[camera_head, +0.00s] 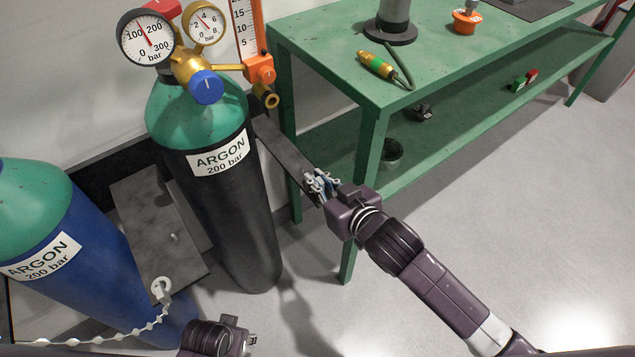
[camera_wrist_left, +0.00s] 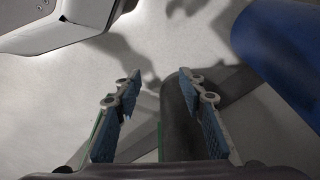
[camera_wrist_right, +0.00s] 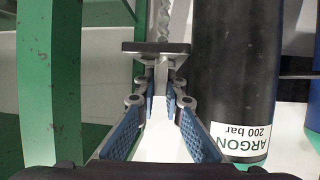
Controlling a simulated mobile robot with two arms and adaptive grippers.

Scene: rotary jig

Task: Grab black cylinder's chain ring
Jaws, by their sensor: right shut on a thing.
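The black cylinder (camera_head: 225,210) with a green shoulder and an ARGON label stands upright left of the bench. It also shows in the right wrist view (camera_wrist_right: 235,70). My right gripper (camera_head: 320,186) is beside it on the right, by a dark rack bar. In the right wrist view its fingers (camera_wrist_right: 161,98) are close together on a pale piece, apparently the chain ring (camera_wrist_right: 160,75), partly hidden by the fingers. A twisted chain (camera_wrist_right: 166,18) shows beyond a dark grey plate. My left gripper (camera_wrist_left: 158,85) is open and empty, low at the bottom of the head view.
A blue cylinder (camera_head: 75,250) stands at left with a white chain (camera_head: 120,336) ending in a white ring (camera_head: 161,288) at the rack plate (camera_head: 150,225). Gauges and a regulator top the black cylinder. A green bench (camera_head: 340,70) stands close right; the floor in front is clear.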

